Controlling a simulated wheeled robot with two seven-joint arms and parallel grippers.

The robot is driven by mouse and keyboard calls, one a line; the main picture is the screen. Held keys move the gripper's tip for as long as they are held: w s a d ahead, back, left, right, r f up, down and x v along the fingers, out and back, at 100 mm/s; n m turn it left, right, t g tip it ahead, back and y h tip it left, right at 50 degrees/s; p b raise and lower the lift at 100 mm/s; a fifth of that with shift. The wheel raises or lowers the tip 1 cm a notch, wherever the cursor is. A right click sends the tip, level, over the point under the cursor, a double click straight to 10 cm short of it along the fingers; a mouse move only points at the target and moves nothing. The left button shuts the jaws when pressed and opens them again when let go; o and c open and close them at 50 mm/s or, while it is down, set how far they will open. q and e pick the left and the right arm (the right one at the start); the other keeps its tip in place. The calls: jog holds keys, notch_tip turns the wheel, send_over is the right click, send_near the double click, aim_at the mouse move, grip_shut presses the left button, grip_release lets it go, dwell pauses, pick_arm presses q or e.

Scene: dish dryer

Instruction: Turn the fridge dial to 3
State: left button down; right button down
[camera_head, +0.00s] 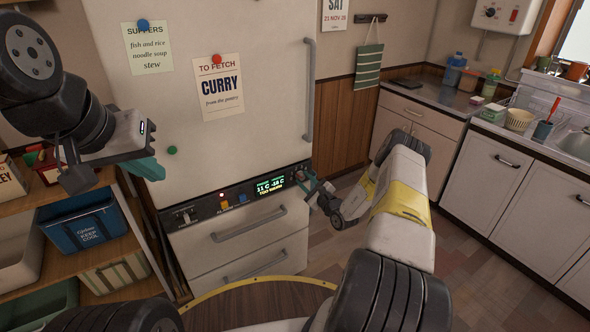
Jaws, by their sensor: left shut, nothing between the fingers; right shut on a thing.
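The white fridge (265,110) stands in the middle, with a dark control panel (242,199) across it above two drawers. The panel has a lit green display (270,185) and a small control (187,216) at its left end. My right gripper (311,186) is at the panel's right end, shut on what appears to be the fridge dial. The gripper hides the dial, so its setting cannot be read. My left gripper (150,168) is shut and empty, raised in front of the fridge door's left side.
The long door handle (309,90) is above my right gripper. Drawer handles (249,224) jut out below the panel. Shelves with a blue bin (84,224) stand at the left. A round wooden table (255,304) is in front. A counter (440,95) runs along the right.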

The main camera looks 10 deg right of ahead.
jog(key=m, duration=1.3)
dwell(0.5)
jog(key=c, duration=1.1)
grip_release()
jog(key=shift+o, duration=0.2)
jog(key=v, duration=0.7)
jog(key=shift+s, duration=0.4)
jog(key=shift+d, duration=0.1)
